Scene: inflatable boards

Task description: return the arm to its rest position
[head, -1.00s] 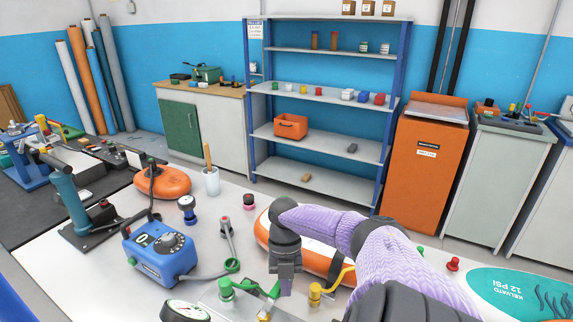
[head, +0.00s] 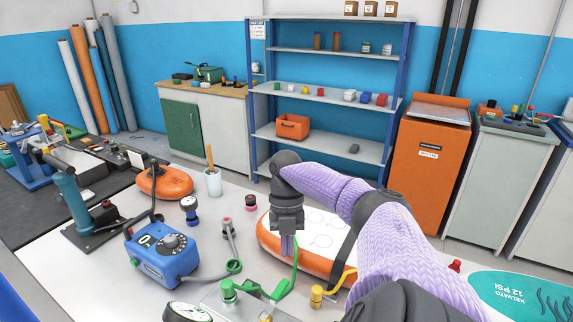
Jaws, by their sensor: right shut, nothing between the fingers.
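My right arm, in a lilac knitted sleeve, comes in from the lower right of the head view. Its dark gripper (head: 288,253) points down over the bench, in front of the orange-rimmed inflatable board (head: 268,243). The fingers are shut with nothing seen between them. They hide part of the board's rim. A green handled part (head: 278,291) stands just below and beside the fingertips; I cannot tell the exact gap. My left gripper is not in view.
A blue gauge box (head: 165,255), a round dial (head: 186,312), a green-capped fitting (head: 228,292) and a yellow valve (head: 318,295) crowd the bench. An orange pump (head: 164,183) and a white cup (head: 212,182) stand further back. The shelf (head: 325,95) is beyond the bench.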

